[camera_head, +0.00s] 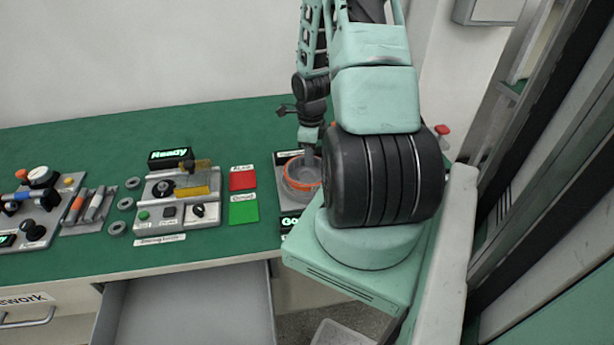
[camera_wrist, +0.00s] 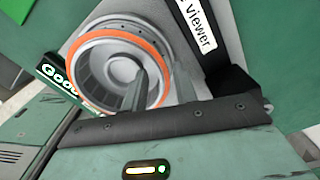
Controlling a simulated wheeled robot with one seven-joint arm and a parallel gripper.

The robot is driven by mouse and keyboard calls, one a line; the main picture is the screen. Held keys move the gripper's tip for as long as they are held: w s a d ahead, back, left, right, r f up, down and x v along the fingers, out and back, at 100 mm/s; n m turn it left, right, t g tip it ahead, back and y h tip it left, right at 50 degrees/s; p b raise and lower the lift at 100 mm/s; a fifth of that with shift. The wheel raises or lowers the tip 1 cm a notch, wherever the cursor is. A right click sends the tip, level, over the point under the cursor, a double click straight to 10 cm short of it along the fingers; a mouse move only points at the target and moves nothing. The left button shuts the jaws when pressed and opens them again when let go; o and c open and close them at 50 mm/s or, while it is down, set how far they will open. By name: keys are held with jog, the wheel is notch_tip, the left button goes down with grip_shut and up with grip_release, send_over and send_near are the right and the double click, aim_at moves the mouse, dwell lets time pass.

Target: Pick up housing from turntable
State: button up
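The housing (camera_wrist: 84,80) is a round grey cup with an orange rim. It sits on the grey turntable station at the right of the bench and also shows in the head view (camera_head: 296,185), partly hidden by my arm. My gripper (camera_wrist: 163,84) is over its near right side in the wrist view. One finger is inside the ring and the other is outside, with the rim wall between them and a gap showing. I cannot tell whether either finger touches the wall. The turntable under the housing is mostly hidden.
A sign reading "Good" (camera_wrist: 57,76) and a "viewer" label (camera_wrist: 197,24) lie beside the station. Red (camera_head: 242,180) and green (camera_head: 243,209) pads lie to its left, then a "Ready" fixture (camera_head: 180,190) and small rings. An open drawer (camera_head: 185,308) is below the bench.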

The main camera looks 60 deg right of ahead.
grip_shut()
jog(key=shift+r, duration=0.15)
